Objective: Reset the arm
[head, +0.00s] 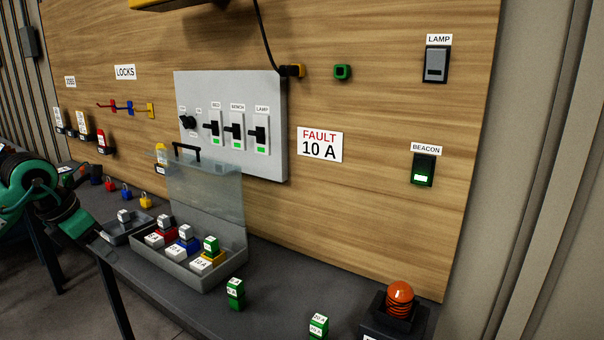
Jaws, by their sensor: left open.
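My left arm comes in from the left edge, green and black. My left gripper (104,238) is low at the left by the bench's front edge, beside a small dark tray (114,240). It is open and I see nothing held in it. The tray holds a small grey-white block (123,215). My right gripper is out of view.
A grey box (170,276) with a raised clear lid (205,195) holds several coloured blocks. Green blocks (235,294) (318,326) stand on the bench (270,300). An orange beacon (400,298) is at right. Padlocks (126,192) lie behind the tray. A grey switch panel (270,95) is on the wall.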

